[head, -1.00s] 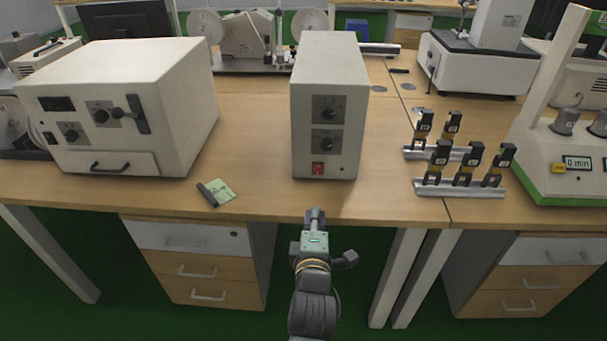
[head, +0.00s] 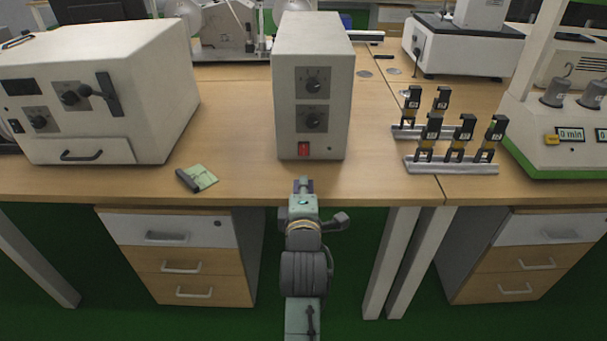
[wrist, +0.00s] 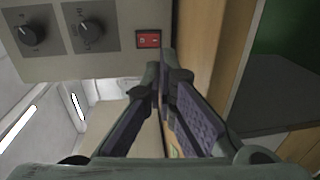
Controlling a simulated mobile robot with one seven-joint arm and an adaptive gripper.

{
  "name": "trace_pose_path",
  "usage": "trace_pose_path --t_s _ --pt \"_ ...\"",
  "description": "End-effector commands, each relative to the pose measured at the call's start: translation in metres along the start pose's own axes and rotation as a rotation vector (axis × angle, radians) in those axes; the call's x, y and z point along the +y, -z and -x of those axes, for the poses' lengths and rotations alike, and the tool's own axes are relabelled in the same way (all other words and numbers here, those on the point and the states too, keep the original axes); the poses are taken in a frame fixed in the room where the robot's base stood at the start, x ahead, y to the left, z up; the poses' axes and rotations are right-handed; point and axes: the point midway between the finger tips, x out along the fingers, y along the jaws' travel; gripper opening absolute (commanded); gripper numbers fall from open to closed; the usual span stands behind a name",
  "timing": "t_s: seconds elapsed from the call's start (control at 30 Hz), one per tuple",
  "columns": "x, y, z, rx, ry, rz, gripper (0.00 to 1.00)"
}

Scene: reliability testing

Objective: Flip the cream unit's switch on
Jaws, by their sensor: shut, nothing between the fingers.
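The cream unit (head: 313,60) is an upright box near the front of the table. Its front has two black dials and a red switch (head: 304,149) low on the left. In the wrist view the red switch (wrist: 148,39) lies just beyond the fingertips, turned sideways, with a small light mark on it. My gripper (head: 303,184) is at the table's front edge, below and in front of the switch. In the wrist view my gripper (wrist: 162,72) has its fingertips together and empty, with a gap between them and the switch. I cannot tell which way the switch is set.
A larger cream box (head: 150,90) with a drawer and lever stands left. A green note and dark clip (head: 198,178) lie near the front edge. Several black and yellow parts on metal rails (head: 450,167) stand right. The wood between these and the unit is clear.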

Motion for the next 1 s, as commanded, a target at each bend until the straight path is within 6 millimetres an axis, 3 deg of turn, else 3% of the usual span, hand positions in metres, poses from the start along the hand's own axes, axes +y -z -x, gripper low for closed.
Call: trace_pose_path --t_s 0.23,0.3,0.63,1.0 --pt "-0.005 0.000 -0.011 -0.005 -0.007 0.004 0.00" --pt "0.003 0.000 -0.027 -0.007 0.003 0.002 0.00" --pt "0.003 -0.001 -0.086 -0.006 0.002 0.001 0.00" --pt "0.001 0.000 -0.100 -0.005 0.000 0.000 0.00"
